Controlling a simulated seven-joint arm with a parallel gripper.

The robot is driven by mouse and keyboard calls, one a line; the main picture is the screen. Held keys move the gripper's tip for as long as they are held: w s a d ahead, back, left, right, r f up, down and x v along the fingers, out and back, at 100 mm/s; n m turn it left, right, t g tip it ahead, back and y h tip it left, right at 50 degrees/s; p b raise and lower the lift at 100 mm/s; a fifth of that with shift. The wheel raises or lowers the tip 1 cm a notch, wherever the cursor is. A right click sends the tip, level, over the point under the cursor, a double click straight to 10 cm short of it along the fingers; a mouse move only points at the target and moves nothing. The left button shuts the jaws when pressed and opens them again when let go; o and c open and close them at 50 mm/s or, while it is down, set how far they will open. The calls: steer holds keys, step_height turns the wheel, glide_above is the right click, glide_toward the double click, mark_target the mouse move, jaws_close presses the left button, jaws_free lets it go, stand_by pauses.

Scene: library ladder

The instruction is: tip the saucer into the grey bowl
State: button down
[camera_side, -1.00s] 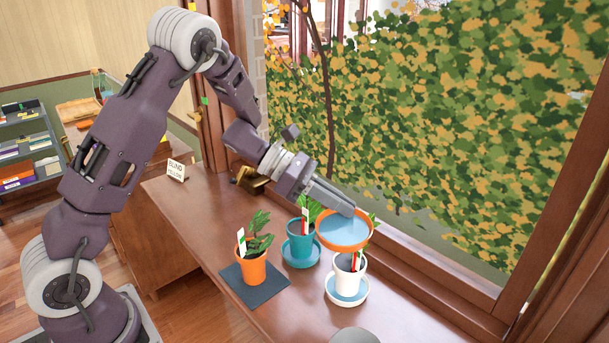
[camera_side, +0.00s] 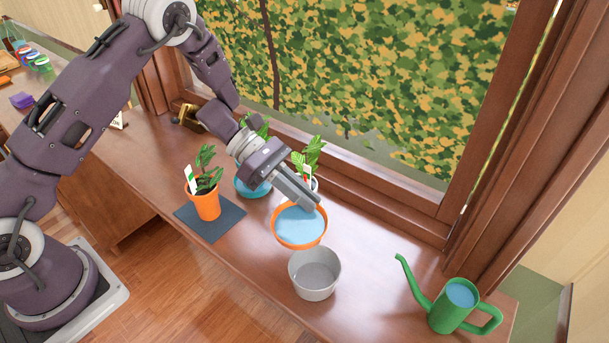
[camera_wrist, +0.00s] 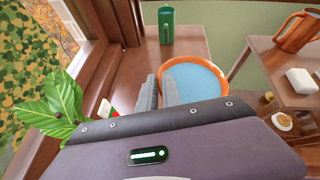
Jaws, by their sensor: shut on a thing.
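My gripper (camera_side: 311,203) is shut on the rim of an orange saucer (camera_side: 276,236) with pale blue water in it. The saucer looks about level and is held above the sill, near the grey bowl (camera_side: 315,284). In the side view the bowl is just in front of the saucer and looks empty. In the wrist view the saucer (camera_wrist: 228,75) lies beyond the fingers (camera_wrist: 158,94), with its water up near the rim. The grey bowl is not seen in the wrist view.
A green watering can (camera_side: 452,306) with water stands to the right. A plant in an orange pot (camera_side: 207,203) sits on a dark mat (camera_side: 188,218) at left. More potted plants stand behind my gripper. The window frame (camera_side: 390,220) runs along the back. The sill is clear around the bowl.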

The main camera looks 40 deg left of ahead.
mark_target(321, 215)
steer(key=shift+s+d+f+m+y, duration=0.15)
steer(key=shift+d+f+m+y, duration=0.2)
steer(key=shift+f+y, duration=0.5)
steer(key=y, duration=0.1)
steer(key=d+m+t+y, duration=0.1)
steer(key=y, duration=0.1)
steer(key=shift+s+r, duration=0.1)
steer(key=shift+s, duration=0.1)
steer(key=y, duration=0.1)
steer(key=d+r+y, duration=0.1)
steer(key=t+y, duration=0.1)
steer(key=shift+s+d+r+m+y, duration=0.25)
steer(key=shift+r, duration=0.1)
stand_by(1.8)
